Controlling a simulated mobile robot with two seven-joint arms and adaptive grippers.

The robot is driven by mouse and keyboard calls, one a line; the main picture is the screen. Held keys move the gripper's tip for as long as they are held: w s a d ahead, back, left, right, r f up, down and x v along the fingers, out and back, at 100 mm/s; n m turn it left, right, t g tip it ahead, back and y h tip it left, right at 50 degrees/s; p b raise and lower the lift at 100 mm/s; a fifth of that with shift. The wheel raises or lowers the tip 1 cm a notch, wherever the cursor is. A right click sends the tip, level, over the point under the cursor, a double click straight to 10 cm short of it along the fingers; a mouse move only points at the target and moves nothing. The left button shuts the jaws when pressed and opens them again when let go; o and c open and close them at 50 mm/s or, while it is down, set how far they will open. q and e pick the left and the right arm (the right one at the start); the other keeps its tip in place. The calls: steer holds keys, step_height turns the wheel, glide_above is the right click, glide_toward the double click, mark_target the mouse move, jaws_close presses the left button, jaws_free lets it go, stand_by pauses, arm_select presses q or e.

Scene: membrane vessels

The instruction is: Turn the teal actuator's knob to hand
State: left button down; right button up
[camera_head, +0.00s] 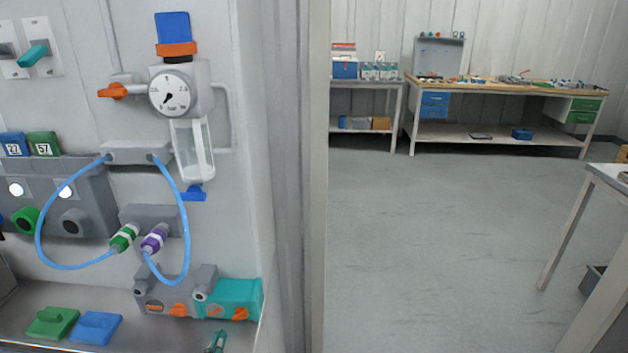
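The teal actuator (239,292) is a box low on the wall panel, at the right end of a grey block. Its orange knob (240,314) sits at the lower right of its front. A smaller orange mark (214,311) is to the left of that knob. Any lettering by the knob is too small to read, so I cannot tell its setting. A grey actuator (158,290) joins it on the left, with its own orange knob (179,310). I cannot make out either of my grippers in this view.
A small teal item (215,342) lies on the shelf below the actuator. Green (52,322) and blue (96,327) blocks lie further left. A gauge (174,93) and looped blue hoses (186,222) are above. A wall edge (318,180) stands right; open floor is beyond.

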mark_target(240, 315)
arm_select(q)
steer(key=shift+w+d+b, duration=0.1)
steer(key=shift+w+b, duration=0.3)
steer(key=shift+w, duration=2.95)
steer(key=shift+d+f+b, duration=0.35)
steer(key=shift+f+b, duration=0.15)
steer(key=shift+f, duration=0.1)
steer(key=shift+a+f+b, duration=0.45)
steer(key=shift+f+b, duration=0.2)
steer(key=shift+b, duration=0.6)
steer(key=shift+f, duration=0.1)
steer(key=shift+a, duration=0.1)
